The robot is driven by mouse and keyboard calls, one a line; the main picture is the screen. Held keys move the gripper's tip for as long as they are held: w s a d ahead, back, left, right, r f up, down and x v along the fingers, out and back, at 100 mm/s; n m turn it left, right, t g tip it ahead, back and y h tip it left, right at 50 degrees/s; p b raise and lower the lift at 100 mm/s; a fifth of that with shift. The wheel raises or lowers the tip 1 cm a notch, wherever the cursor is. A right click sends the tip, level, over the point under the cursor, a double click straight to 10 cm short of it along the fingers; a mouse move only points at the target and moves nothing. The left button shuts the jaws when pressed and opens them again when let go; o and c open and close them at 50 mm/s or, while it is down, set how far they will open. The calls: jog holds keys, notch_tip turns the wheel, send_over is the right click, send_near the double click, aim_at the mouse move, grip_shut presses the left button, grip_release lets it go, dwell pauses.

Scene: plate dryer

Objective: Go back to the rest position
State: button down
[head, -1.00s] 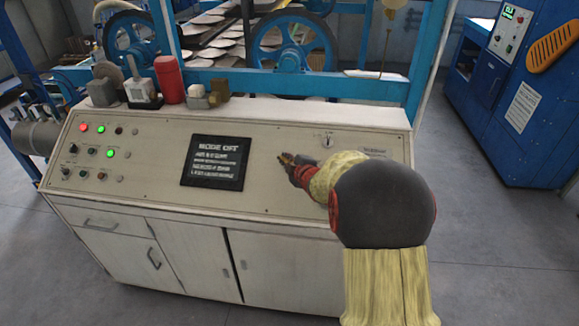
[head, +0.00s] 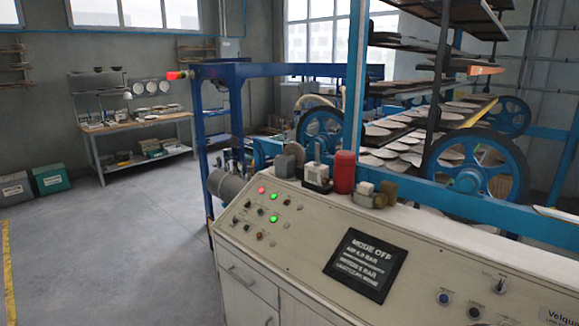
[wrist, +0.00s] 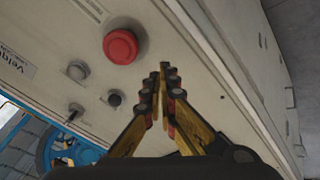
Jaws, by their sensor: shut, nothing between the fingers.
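My gripper (wrist: 164,95) shows in the wrist view with its two fingers together and nothing between them. It is in front of the cream control panel, just below a red mushroom button (wrist: 120,46); I cannot tell whether it touches the panel. My arm and gripper are out of the head view. The control console (head: 300,235) stands there with its dark screen (head: 365,264) reading "MODE OFF". Red and green lamps (head: 273,219) are lit at the panel's left.
Behind the console is the dryer with blue wheels (head: 476,166) and racks of plates (head: 400,148). A workbench (head: 140,128) stands at the back left, with bins (head: 50,178) beside it. The grey floor (head: 120,240) left of the console is clear.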

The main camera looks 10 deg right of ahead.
jog(key=s+a+r+y, duration=0.1)
jog(key=s+a+r, duration=0.4)
jog(key=a, duration=0.6)
jog(key=s+a+r+y, duration=0.2)
jog(key=s+a+r, duration=0.3)
jog(key=a, duration=0.6)
jog(key=s+a+r+y, duration=0.2)
jog(key=s+a+r, duration=0.2)
jog(key=a+r, duration=0.4)
jog(key=a, duration=0.3)
jog(key=shift+s+a, duration=0.2)
jog(key=shift+s, duration=0.2)
jog(key=shift+s, duration=0.1)
